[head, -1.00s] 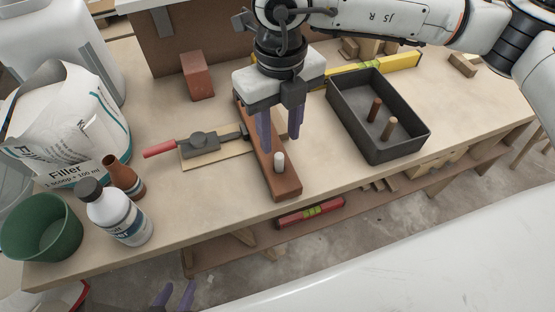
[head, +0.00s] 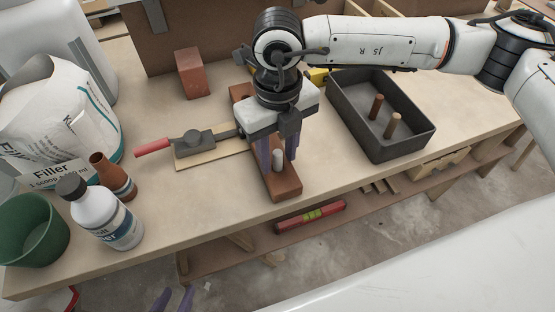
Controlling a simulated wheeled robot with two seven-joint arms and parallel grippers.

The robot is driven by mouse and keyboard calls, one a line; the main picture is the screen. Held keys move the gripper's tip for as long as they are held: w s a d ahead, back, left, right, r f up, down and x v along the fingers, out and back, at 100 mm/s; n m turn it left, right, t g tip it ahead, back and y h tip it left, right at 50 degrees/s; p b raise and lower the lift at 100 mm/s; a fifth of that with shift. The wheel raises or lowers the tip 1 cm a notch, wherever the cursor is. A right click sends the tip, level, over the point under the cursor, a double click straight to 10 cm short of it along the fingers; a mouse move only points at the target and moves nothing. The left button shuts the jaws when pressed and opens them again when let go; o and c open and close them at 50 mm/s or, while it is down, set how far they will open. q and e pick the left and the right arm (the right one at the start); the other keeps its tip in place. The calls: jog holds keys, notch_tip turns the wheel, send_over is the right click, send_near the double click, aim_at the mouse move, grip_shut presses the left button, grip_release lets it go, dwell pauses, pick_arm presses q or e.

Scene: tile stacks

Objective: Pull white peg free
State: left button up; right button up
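The white peg (head: 278,160) stands upright in a long reddish-brown block (head: 285,187) on the workbench. My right gripper (head: 278,158) points down over the block, its purple fingers apart. One finger shows on each side of the peg in the head view, with small gaps; I cannot tell whether the peg is fully between them in depth. The block's middle is partly hidden by the gripper. My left gripper (head: 173,299) shows only its purple fingertips at the bottom edge, apart and empty, far from the peg.
A dark tray (head: 418,140) right of the block holds a brown peg (head: 375,107) and a tan peg (head: 392,125). A red-handled trowel (head: 190,142) lies left.

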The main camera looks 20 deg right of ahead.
aim_at(278, 152)
grip_shut()
jog(key=shift+r+p, duration=0.85)
jog(key=shift+r, duration=0.85)
dwell(0.8)
jog(key=shift+r, duration=0.25)
jog(key=shift+r+p, duration=1.2)
jog(key=shift+r, duration=1.4)
